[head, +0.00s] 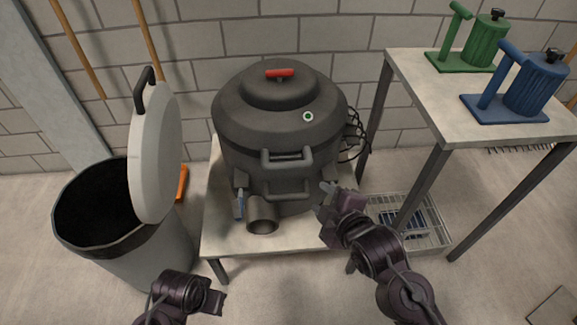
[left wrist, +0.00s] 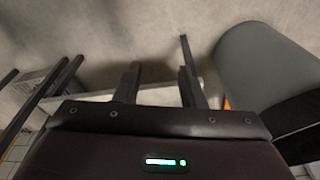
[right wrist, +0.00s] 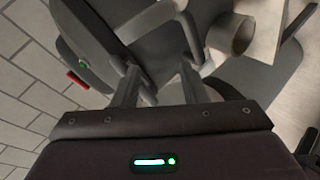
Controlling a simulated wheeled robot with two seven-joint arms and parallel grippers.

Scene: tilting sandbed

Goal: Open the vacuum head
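The vacuum is a dark grey drum on a low table. Its head (head: 270,125) is a domed lid with a red handle (head: 279,73) and a small green-ringed button (head: 308,116), and it sits down on the drum. A metal latch (head: 239,204) shows at the drum's left side. My right gripper (head: 333,197) is close to the drum's right side, where a latch there is hard to make out. In the right wrist view its fingers (right wrist: 158,80) are apart in front of the drum. My left gripper (head: 217,298) is low at the front; its fingers (left wrist: 158,78) are apart and empty.
A grey bin (head: 140,255) with its lid (head: 155,155) raised stands left of the low table (head: 222,225). A taller table (head: 420,85) at right bears a green canister (head: 485,45) and a blue canister (head: 533,85). A wire basket (head: 430,225) is beneath. A wide pipe (head: 262,215) juts forward.

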